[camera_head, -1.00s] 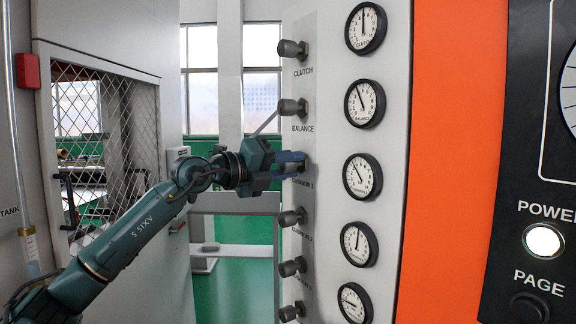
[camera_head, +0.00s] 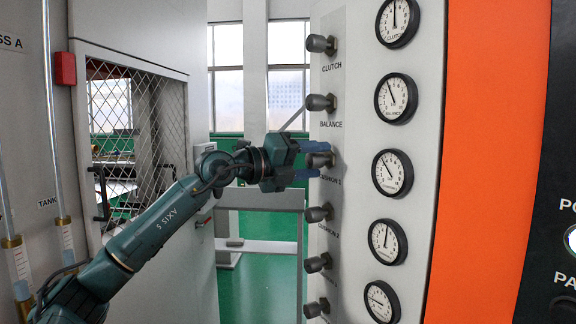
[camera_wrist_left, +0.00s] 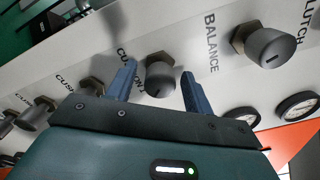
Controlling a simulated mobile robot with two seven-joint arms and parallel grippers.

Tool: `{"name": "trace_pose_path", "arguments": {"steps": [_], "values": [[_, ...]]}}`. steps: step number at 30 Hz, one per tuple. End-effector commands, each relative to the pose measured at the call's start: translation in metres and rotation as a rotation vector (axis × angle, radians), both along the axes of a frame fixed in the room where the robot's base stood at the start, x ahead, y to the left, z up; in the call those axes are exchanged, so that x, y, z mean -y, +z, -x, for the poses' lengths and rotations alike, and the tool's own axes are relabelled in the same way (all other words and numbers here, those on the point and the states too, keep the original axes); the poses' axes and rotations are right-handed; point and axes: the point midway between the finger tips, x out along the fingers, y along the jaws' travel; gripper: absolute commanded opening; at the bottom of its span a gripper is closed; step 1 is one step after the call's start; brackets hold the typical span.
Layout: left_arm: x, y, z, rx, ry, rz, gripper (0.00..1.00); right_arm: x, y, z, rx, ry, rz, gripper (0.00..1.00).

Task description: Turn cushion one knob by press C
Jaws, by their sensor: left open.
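The cushion one knob (camera_head: 321,160) is a grey knob on the light panel, third from the top, partly hidden by my gripper in the head view. My left gripper (camera_head: 317,160) is open, with its blue fingers on either side of this knob. In the left wrist view the knob (camera_wrist_left: 159,77) sits between the spread fingertips of the left gripper (camera_wrist_left: 160,84), with gaps visible on both sides. The cushion one gauge (camera_head: 392,173) is to its right, its needle pointing up and left. My right gripper is not in view.
The balance knob (camera_head: 320,102) and clutch knob (camera_head: 320,43) are above, and the cushion two knob (camera_head: 318,213) is below, with more knobs under it. A mesh-windowed cabinet (camera_head: 135,140) stands left of the panel. An orange strip (camera_head: 490,150) runs to the right.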

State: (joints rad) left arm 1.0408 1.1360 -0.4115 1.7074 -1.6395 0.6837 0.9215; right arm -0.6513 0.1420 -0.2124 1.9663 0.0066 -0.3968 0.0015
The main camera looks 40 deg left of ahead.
Motion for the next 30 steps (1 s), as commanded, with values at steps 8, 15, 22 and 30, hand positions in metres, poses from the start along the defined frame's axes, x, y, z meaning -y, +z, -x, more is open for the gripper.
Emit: {"name": "trace_pose_path", "arguments": {"steps": [8,15,22,30], "values": [[-0.026,-0.009,0.053,-0.002,0.006,-0.006,0.52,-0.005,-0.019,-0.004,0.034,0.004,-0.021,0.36],[-0.046,-0.008,0.094,-0.003,0.005,-0.006,0.52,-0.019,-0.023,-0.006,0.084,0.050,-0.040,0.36],[-0.052,-0.002,0.110,-0.001,0.001,-0.003,0.52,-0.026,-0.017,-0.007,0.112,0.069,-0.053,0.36],[-0.052,0.000,0.111,0.000,0.000,-0.002,0.52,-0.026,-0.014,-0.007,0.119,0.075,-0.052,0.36]]}}
